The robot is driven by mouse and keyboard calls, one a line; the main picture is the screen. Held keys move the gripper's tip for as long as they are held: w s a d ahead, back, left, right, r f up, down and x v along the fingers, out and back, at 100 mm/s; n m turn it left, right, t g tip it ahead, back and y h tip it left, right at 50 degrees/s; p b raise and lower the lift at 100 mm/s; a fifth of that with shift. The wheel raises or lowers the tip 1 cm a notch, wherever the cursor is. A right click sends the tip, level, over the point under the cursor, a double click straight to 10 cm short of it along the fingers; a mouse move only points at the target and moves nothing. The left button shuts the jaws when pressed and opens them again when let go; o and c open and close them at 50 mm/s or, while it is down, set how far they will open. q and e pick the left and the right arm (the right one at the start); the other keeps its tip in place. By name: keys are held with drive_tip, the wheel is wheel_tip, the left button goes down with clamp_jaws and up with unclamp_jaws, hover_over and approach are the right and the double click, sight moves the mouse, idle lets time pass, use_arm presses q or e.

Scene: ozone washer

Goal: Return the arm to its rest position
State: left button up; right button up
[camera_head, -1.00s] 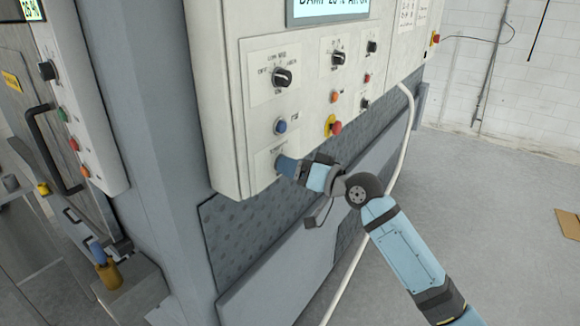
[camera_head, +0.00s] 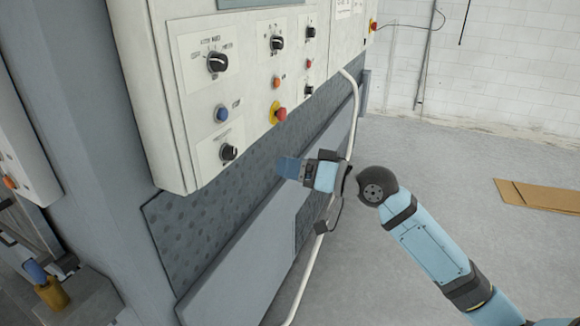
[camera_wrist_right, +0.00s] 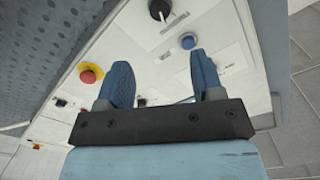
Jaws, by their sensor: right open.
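My right arm (camera_head: 430,245) reaches in from the lower right in the head view. Its gripper (camera_head: 280,167) is apart from the control panel, to the right of the lowest black knob (camera_head: 228,152). In the right wrist view the two blue fingers of this gripper (camera_wrist_right: 163,85) are spread, with nothing held between them. The control panel (camera_wrist_right: 140,40) shows beyond the fingers. My left gripper is not in view.
The white control box (camera_head: 170,110) carries knobs, a blue button (camera_head: 221,114) and a red emergency stop (camera_head: 280,114). A white hose (camera_head: 318,245) runs down behind the wrist. Flat cardboard (camera_head: 540,196) lies on the right. The grey floor between is clear.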

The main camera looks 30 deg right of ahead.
drive_tip(key=s+a+f+h+p, duration=0.1)
drive_tip(key=s+f+h+p, duration=0.15)
drive_tip(key=f, duration=0.85)
drive_tip(key=s+a+f+h+p, duration=0.15)
drive_tip(key=s+f, duration=0.25)
drive_tip(key=f, duration=0.7)
drive_tip(key=s+a+f+g+h, duration=0.1)
drive_tip(key=s+a+f, duration=0.1)
drive_tip(key=s+f, duration=0.5)
drive_tip(key=s+a+f+n+g+h+p, duration=0.1)
drive_tip(key=s+a+f+g+h, duration=0.1)
drive_tip(key=s+f, duration=0.5)
drive_tip(key=s+a, duration=0.1)
drive_tip(key=s, duration=0.2)
drive_tip(key=shift+s+a+f+n+h, duration=0.2)
drive_tip(key=shift+a+f+n+h, duration=0.05)
drive_tip(key=shift+n+h, duration=0.05)
